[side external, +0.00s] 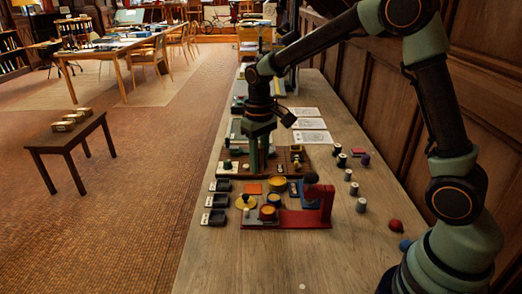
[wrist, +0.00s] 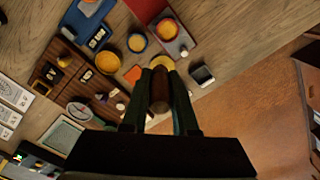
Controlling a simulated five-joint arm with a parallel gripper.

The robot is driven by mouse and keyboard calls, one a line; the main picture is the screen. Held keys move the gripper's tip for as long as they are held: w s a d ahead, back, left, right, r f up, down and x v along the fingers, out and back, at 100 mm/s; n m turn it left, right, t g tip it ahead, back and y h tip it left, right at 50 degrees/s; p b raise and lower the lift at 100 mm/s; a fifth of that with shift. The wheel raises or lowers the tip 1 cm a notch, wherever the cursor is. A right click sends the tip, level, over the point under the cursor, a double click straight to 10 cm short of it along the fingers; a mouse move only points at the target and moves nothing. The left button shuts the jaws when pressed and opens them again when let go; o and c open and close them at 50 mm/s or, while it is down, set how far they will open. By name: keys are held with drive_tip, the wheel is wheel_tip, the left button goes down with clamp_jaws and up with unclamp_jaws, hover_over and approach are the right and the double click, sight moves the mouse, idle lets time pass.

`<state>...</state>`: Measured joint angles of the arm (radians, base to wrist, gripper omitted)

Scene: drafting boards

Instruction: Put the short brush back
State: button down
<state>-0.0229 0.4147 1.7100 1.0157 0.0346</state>
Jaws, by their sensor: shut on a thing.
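My gripper (wrist: 159,80) is shut on a brown, rounded, upright-looking handle, which I take to be the short brush (wrist: 159,95). Its lower end is hidden in the wrist view. In the side view my gripper (side external: 259,170) points down over the brown board (side external: 229,175), and I cannot make out the brush between the fingers. Which spot belongs to the brush I cannot tell.
Small dark boxes with white labels (side external: 214,217) stand along the table's left edge. Several spools (side external: 361,205) and a red ball-like thing (side external: 395,226) stand to the right. White sheets (side external: 312,137) lie behind. The near wooden tabletop (side external: 270,265) is mostly clear.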

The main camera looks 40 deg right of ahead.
wheel_tip(320, 180, up, 7)
drive_tip(key=n, duration=0.2)
hover_over(253, 188)
wheel_tip(253, 188, down, 20)
drive_tip(key=shift+r, duration=0.15)
drive_tip(key=c, duration=0.7)
unclamp_jaws()
